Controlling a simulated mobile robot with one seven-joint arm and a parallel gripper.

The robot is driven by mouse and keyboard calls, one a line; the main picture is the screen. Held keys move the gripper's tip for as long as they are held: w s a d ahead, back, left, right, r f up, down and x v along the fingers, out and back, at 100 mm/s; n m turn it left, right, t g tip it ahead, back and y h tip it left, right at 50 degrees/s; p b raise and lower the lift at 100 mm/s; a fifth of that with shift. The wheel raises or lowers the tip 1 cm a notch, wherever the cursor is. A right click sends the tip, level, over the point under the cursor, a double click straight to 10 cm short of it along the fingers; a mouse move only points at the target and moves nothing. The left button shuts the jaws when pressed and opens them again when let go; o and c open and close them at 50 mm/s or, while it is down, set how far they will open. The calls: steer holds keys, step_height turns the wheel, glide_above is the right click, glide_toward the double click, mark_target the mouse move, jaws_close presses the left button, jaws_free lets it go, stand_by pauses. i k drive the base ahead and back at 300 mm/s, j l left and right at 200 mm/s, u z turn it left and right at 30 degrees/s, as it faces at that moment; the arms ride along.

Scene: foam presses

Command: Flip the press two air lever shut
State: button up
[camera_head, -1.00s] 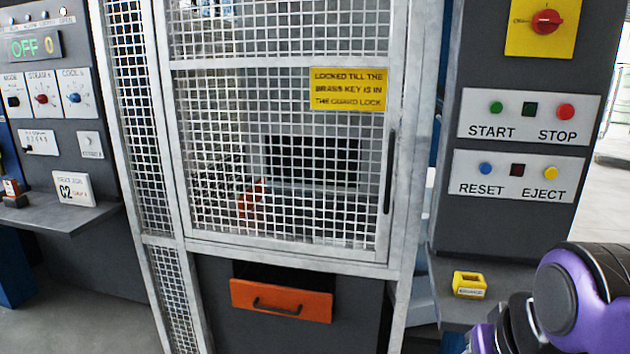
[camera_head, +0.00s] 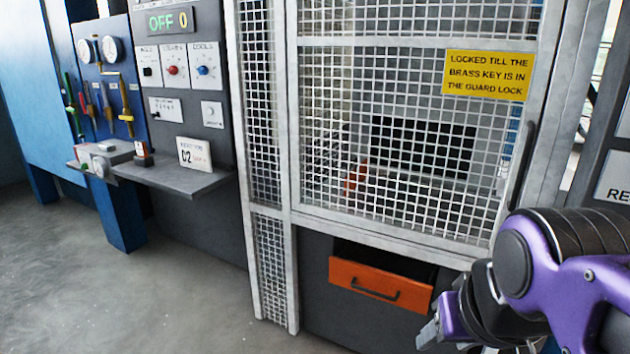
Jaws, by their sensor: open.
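A blue panel (camera_head: 95,75) at the far left carries round gauges and several coloured valve handles, among them a yellow one (camera_head: 126,108) and a green one (camera_head: 71,105). I cannot tell which of them is the press two air lever; any labels are too small to read. My gripper (camera_head: 445,336) is at the bottom right, in front of the caged press, partly cut off by the lower edge. It is open and empty, far to the right of the blue panel and touching nothing that I can see.
A mesh guard door (camera_head: 400,130) with a yellow sign (camera_head: 487,75) stands shut in the middle. An orange drawer (camera_head: 380,287) sits below it. A grey control cabinet reads OFF, with a shelf (camera_head: 185,178) jutting out below. The floor (camera_head: 150,290) at lower left is clear.

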mark_target(101, 113)
steer(key=i+j+u, duration=0.2)
steer(key=j+u, duration=0.25)
steer(key=i+j+u, duration=0.2)
steer(key=u, duration=0.25)
steer(key=i+j+u, duration=0.25)
steer(key=u, duration=0.2)
steer(key=i+j+u, duration=0.15)
steer(key=i+u, duration=0.15)
steer(key=u, duration=0.15)
steer(key=i+j+u, duration=0.1)
steer(key=i, duration=1.05)
steer(key=i+j+z, duration=0.15)
steer(key=i+z, duration=0.25)
steer(key=i, duration=0.2)
steer(key=i+j+z, duration=0.4)
steer(key=i, duration=0.2)
steer(key=i+j+z, duration=0.45)
steer(key=i+j, duration=0.6)
steer(key=i+j+u, duration=0.15)
steer(key=i+j, duration=0.45)
steer(key=i, duration=0.15)
